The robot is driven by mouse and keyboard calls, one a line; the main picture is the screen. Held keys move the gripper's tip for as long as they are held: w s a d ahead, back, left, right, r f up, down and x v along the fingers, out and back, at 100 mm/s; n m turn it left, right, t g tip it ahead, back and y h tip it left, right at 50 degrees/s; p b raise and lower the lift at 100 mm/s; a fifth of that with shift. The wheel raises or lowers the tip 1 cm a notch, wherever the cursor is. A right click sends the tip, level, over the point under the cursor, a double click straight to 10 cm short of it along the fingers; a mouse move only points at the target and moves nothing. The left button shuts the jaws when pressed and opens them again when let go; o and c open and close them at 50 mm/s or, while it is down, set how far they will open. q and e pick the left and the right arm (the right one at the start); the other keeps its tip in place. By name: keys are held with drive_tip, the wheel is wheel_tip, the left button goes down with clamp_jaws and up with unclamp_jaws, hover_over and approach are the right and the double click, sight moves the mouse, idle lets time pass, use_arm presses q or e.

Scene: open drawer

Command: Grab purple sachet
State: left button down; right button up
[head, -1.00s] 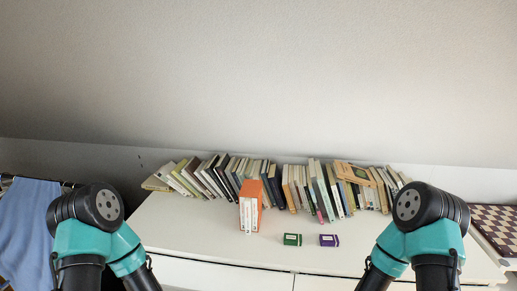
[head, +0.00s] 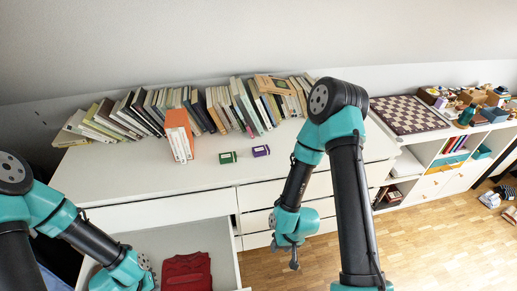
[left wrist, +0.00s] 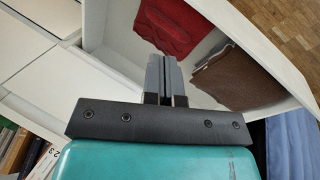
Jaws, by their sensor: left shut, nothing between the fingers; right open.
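The purple sachet (head: 261,151) is a small purple block-like packet with a pale label, lying on the white dresser top, right of a similar green packet (head: 228,157). Nothing touches it. My right gripper (head: 287,256) hangs in front of the dresser, lower than the top and well apart from the sachet; it is open and looks empty. My left gripper (left wrist: 173,77) is shut and empty over the open drawer (left wrist: 100,28) in the left wrist view. The sachet is not in that view.
Books line the back of the dresser (head: 110,178), with an orange-spined set (head: 178,134) standing forward. The open drawer holds red folded cloth (head: 187,272) and brown cloth (left wrist: 238,80). A chessboard (head: 408,114) lies on the right shelf. The dresser top around the sachet is clear.

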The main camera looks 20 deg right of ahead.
use_arm(q)
drive_tip(key=c, duration=1.8)
unclamp_jaws()
drive_tip(key=o, duration=1.5)
drive_tip(key=shift+w, duration=0.1)
